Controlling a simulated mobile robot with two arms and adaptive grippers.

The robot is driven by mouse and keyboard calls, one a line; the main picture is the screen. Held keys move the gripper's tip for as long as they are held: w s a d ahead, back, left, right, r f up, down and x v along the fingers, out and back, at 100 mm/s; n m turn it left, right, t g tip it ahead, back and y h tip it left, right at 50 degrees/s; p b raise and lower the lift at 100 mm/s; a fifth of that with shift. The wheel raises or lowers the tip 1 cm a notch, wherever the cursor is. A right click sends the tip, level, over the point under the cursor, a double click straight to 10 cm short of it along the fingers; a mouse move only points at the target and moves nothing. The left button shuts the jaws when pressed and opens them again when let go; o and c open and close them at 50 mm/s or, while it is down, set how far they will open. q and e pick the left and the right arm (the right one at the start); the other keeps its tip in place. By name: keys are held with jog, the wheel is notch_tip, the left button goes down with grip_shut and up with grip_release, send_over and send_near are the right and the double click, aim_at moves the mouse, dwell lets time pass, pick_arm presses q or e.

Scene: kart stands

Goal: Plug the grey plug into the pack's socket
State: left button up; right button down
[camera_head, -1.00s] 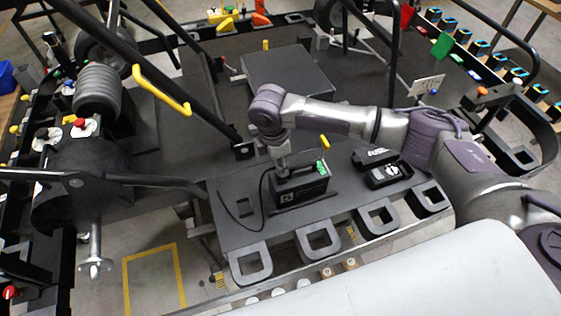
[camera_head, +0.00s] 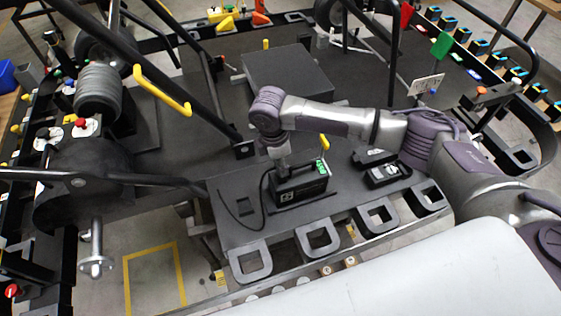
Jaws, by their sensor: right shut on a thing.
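The pack (camera_head: 301,188) is a black box with a handle and a green terminal block (camera_head: 321,167) on its top right. It stands on the dark grey shelf of the kart. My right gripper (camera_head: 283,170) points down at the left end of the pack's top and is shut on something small. That is probably the grey plug, but the fingers and the pack hide it. A thin black cable (camera_head: 262,188) loops from beside the gripper down to the shelf. The socket cannot be made out, nor whether the plug is in it. My left gripper is out of view.
A black device (camera_head: 387,174) lies on the shelf right of the pack. A yellow-tipped lever (camera_head: 324,142) stands close behind the pack. Several square cut-out handles (camera_head: 318,238) line the front edge. A dark box (camera_head: 288,78) stands behind my right arm.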

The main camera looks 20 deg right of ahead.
jog(key=shift+f+b, duration=0.55)
jog(key=shift+f, duration=0.7)
jog(key=c, duration=0.7)
grip_release()
jog(key=shift+r, duration=0.1)
notch_tip(320, 180, up, 12)
jog(key=a, duration=0.1)
jog(key=shift+a, duration=0.25)
